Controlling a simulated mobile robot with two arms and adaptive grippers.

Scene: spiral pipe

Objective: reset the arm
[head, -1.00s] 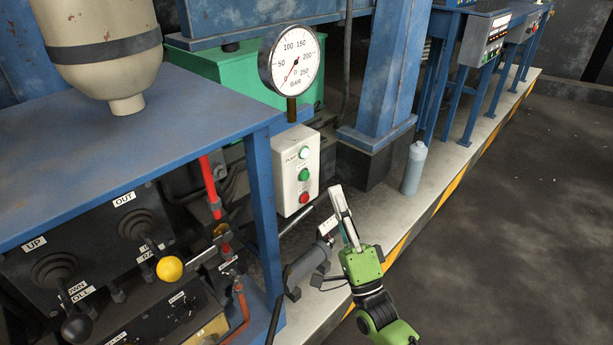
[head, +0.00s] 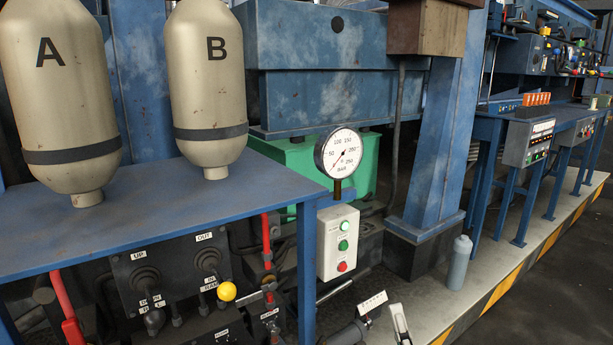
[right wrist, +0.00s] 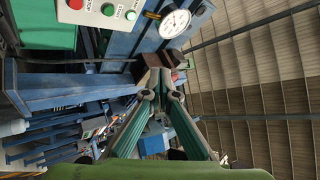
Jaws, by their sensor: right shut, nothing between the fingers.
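My left gripper is not in view.
A pressure gauge (head: 339,153) stands above the control box. Levers, one with a yellow knob (head: 227,291), stick out of a black panel at lower left. A grey bottle (head: 460,262) stands on the ledge (head: 490,277). Dark floor (head: 570,290) at right is clear.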

